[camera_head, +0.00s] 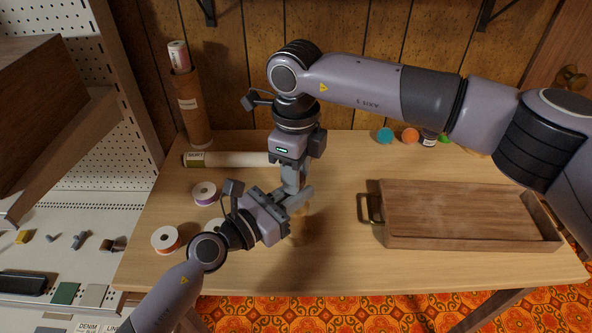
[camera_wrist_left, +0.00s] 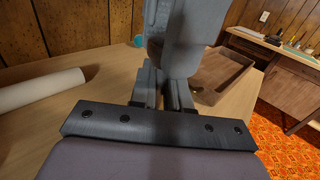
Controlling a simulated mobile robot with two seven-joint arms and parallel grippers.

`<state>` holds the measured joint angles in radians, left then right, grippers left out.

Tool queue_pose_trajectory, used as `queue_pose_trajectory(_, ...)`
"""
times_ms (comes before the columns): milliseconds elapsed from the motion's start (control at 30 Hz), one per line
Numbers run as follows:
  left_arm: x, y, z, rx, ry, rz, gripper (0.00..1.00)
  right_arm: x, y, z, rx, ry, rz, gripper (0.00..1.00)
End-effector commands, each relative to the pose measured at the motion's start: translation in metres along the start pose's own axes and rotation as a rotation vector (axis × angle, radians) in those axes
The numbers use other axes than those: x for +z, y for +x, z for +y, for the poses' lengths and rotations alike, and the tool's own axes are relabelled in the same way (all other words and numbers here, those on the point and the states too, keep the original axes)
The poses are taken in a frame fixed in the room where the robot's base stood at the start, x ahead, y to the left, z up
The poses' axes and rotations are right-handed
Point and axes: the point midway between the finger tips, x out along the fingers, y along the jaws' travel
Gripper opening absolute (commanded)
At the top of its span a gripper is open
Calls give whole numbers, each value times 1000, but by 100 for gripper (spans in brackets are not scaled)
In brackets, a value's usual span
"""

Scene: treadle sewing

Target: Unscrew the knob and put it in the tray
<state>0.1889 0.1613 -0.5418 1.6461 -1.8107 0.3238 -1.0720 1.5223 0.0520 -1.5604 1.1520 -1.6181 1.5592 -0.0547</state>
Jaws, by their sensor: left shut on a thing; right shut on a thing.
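My left gripper (camera_head: 301,197) reaches in from the lower left and is shut. My right gripper (camera_head: 293,188) points down from above and is shut, its fingers right against the left ones. What they grip is almost fully hidden by the fingers; the knob cannot be made out clearly. A faint amber-brown part (camera_head: 304,228) shows just below the fingers. In the left wrist view the right gripper's grey fingers (camera_wrist_left: 185,50) stand in front of the left fingers. The wooden tray (camera_head: 388,243), with a metal handle on its left end, lies to the right, apart from both grippers.
Thread spools (camera_head: 165,239) lie on the left of the table (camera_head: 335,270). A pale roll (camera_head: 235,159) lies behind the grippers, and a brown tube (camera_head: 192,110) stands at back left. Small colored balls (camera_head: 385,135) sit at the back. The table between grippers and tray is clear.

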Motion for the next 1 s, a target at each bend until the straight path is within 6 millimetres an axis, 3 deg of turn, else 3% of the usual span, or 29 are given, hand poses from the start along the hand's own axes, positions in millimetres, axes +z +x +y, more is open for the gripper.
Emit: queue_pose_trajectory(1000, 0, 0, 0, -1, -1, 1, 0, -1, -1, 0, -1, -1671, 0, 0)
